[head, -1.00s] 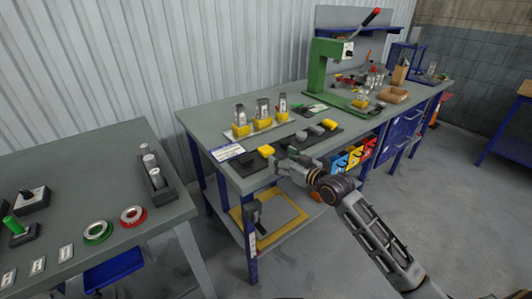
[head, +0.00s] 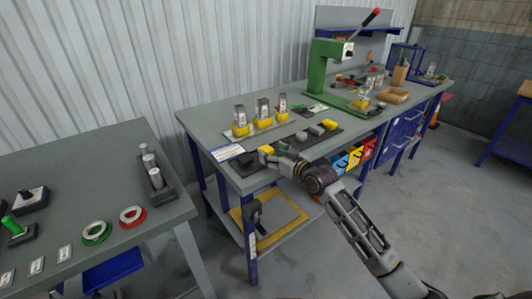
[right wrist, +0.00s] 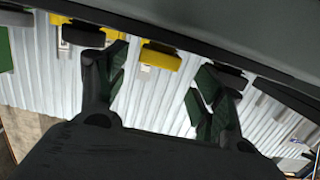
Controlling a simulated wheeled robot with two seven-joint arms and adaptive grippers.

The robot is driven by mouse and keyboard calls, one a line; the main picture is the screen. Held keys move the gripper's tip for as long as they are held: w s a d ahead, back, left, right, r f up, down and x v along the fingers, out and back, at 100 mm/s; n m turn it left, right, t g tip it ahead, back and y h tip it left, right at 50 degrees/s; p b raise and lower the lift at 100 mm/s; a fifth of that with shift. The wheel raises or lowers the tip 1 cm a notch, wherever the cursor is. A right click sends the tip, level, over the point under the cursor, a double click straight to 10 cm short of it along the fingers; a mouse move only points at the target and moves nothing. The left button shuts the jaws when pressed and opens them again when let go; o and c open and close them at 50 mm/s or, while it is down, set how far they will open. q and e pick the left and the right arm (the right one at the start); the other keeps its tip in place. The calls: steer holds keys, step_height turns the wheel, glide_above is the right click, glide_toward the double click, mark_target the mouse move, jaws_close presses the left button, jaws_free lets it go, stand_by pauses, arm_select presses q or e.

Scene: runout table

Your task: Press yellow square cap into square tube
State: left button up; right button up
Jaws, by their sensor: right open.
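A yellow cap (head: 266,149) lies at the near left end of the dark strip on the bench. My right gripper (head: 270,157) is right at this cap in the head view, and its fingers partly cover it. Whether they touch it cannot be told. In the right wrist view the two fingers (right wrist: 158,72) are spread apart. Three upright tubes stand in yellow holders on a pale tray: a left one (head: 239,115), a middle one (head: 262,108) and a right one (head: 283,103). Which is square is too small to tell. My left gripper is out of view.
Grey caps (head: 302,137) and another yellow cap (head: 330,124) sit farther along the strip. A white label card (head: 227,153) lies at the left. A green press (head: 325,75) stands behind. A side table (head: 100,180) is at the left, with a gap between.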

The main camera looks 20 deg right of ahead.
mark_target(270, 152)
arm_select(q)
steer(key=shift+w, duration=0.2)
arm_select(e)
steer(key=shift+w, duration=0.1)
steer(key=shift+x, duration=0.8)
steer(key=shift+w+a+f, duration=0.15)
steer(key=shift+w+f, duration=0.2)
steer(key=shift+w, duration=0.35)
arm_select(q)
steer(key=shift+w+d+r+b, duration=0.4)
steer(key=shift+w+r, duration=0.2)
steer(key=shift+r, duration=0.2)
arm_select(e)
steer(key=shift+x, duration=0.95)
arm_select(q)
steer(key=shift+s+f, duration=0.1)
arm_select(e)
steer(key=shift+c, duration=0.3)
steer(key=c, duration=0.9)
